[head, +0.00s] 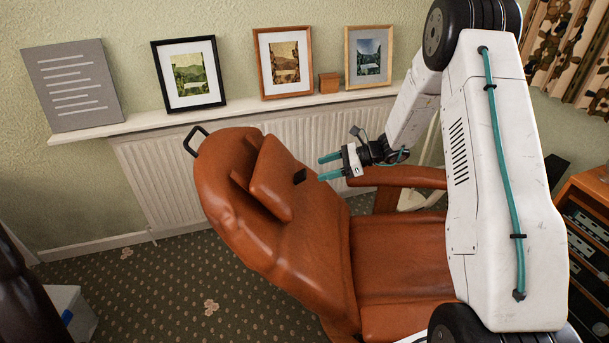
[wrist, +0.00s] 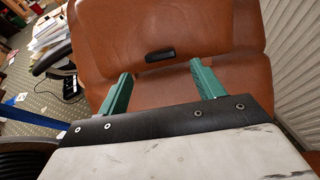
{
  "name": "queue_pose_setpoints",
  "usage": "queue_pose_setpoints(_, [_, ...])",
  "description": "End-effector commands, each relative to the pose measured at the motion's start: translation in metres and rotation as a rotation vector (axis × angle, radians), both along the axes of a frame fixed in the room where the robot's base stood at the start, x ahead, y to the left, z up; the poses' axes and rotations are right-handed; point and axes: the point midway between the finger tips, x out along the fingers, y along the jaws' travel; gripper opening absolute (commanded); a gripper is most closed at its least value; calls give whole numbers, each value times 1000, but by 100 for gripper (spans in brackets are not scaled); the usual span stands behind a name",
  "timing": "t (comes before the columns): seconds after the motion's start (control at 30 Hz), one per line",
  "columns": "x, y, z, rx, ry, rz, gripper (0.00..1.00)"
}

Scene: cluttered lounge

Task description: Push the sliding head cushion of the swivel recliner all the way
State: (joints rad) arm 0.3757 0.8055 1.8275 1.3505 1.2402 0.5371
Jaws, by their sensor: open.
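The swivel recliner (head: 320,235) is orange-brown leather, with its back leaning far to the left in the head view. Its head cushion (head: 272,180) is a raised pad on the backrest, with a small black tab (head: 300,176) at its lower edge. In the wrist view the head cushion (wrist: 200,30) fills the upper middle, and the black tab (wrist: 160,55) lies just beyond my fingertips. My gripper (head: 326,167) has teal fingers spread apart and empty, to the right of the cushion. The fingers (wrist: 160,76) also show in the wrist view. Whether they touch the leather cannot be told.
A radiator (head: 160,185) and a shelf (head: 230,107) with framed pictures stand behind the recliner. The recliner's armrest (head: 400,177) runs below my forearm. A black loop (head: 196,141) sticks up at the backrest's top. Patterned carpet (head: 170,290) is open at lower left.

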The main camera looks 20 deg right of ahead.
Motion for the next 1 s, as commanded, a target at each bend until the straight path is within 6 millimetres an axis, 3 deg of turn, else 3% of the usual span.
queue_pose_setpoints(0.5, [23, 60, -28, 3, 3, -3, 67])
queue_pose_setpoints(0.87, [25, 67, -31, 3, 2, -3, 67])
queue_pose_setpoints(1.0, [25, 66, -31, 3, 2, -3, 34])
